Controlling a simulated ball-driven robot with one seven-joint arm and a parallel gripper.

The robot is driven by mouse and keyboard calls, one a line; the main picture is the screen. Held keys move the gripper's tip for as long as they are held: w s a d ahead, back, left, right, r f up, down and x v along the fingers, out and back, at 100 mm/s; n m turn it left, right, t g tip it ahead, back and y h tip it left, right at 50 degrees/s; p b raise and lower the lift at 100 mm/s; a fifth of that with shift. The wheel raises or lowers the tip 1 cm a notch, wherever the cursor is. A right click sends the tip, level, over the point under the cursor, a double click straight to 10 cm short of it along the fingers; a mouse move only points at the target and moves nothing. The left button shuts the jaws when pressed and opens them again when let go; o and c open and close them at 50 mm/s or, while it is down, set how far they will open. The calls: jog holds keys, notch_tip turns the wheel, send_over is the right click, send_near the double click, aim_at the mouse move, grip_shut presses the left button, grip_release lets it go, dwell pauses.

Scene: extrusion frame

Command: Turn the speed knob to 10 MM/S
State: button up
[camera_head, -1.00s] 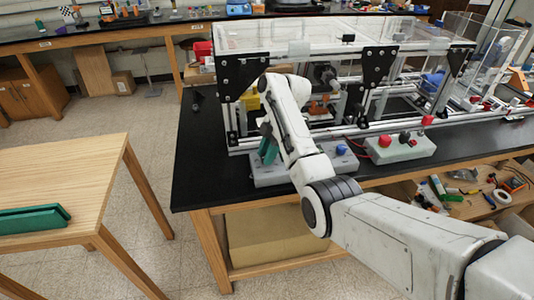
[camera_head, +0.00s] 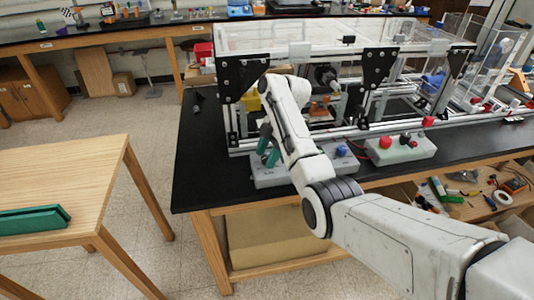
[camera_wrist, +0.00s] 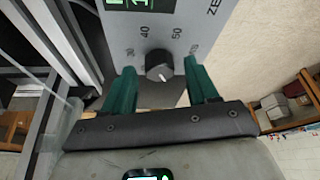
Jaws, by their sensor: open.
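The speed knob (camera_wrist: 159,66) is small, round and black with a white pointer mark. It sits on a grey panel (camera_wrist: 182,22) marked 30, 40, 50 and 60, and the mark points toward the picture's bottom, slightly right. My gripper (camera_wrist: 160,70) has green fingers, open on either side of the knob, with gaps visible. I cannot tell whether either finger touches it. In the head view my gripper (camera_head: 268,144) is over the grey control box (camera_head: 265,178) on the black bench. The knob is hidden there.
A blue button (camera_head: 341,150) is right of my gripper. A grey box with a red button (camera_head: 385,142) stands further right. The extrusion frame (camera_head: 300,50) rises behind. A green display (camera_wrist: 150,4) tops the panel. A wooden table (camera_head: 70,170) stands left, with clear floor between.

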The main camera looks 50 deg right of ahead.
jog(key=p+v, duration=0.6)
jog(key=v, duration=0.4)
jog(key=shift+d+r, duration=0.15)
jog(key=shift+r, duration=0.2)
